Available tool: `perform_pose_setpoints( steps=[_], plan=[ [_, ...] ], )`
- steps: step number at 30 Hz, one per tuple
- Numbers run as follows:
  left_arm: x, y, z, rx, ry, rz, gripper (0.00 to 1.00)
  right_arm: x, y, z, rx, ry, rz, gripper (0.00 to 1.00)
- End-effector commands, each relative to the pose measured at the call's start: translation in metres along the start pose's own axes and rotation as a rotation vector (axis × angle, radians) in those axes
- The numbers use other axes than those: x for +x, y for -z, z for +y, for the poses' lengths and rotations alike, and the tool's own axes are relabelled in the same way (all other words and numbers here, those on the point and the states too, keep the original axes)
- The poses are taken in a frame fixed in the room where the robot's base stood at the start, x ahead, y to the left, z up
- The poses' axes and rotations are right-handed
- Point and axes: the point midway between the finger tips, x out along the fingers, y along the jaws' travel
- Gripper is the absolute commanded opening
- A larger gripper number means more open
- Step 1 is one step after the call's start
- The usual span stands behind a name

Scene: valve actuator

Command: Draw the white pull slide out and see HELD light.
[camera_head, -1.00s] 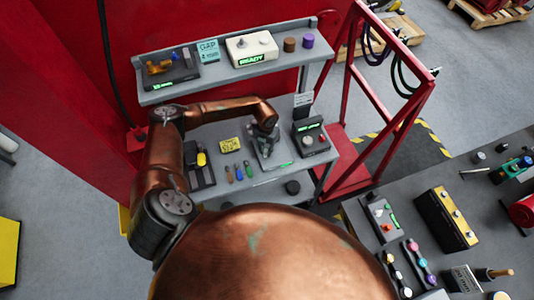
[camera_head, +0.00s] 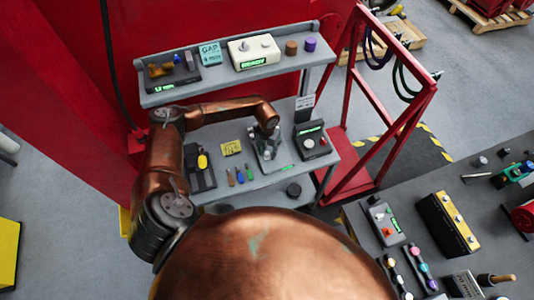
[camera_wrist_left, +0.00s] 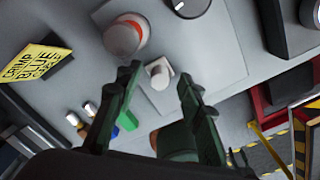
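My left gripper (camera_head: 267,145) is over the grey plate (camera_head: 281,161) on the workbench. In the left wrist view the gripper (camera_wrist_left: 159,80) is open, with one dark finger on each side of a small white square-ended piece (camera_wrist_left: 160,71), which looks like the white pull slide. I see no clear contact between the fingers and it. My right gripper is not in view.
Green, blue and orange-tipped tools (camera_head: 239,175) lie left of the plate, near a yellow note (camera_head: 231,147). A black holder with a yellow item (camera_head: 200,172) is farther left. A shelf (camera_head: 222,78) with lit units runs behind. A red frame (camera_head: 400,125) stands right.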

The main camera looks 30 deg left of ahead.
Motion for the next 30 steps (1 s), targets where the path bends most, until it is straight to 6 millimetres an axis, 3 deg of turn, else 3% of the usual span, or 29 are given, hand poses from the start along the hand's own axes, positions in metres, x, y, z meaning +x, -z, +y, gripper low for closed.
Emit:
perform_pose_setpoints(
  steps=[9,15,21,30],
  plan=[
    [-0.065,-0.002,0.001,0.001,-0.001,-0.004,0.36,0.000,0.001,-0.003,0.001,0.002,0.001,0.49],
    [-0.097,-0.001,0.001,0.000,-0.002,-0.002,0.36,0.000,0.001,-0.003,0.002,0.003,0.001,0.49],
    [-0.110,0.000,0.000,0.000,-0.001,0.000,0.36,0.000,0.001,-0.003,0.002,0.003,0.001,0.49],
    [-0.111,0.000,0.001,-0.001,-0.001,0.001,0.36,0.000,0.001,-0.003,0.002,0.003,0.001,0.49]
  ],
)
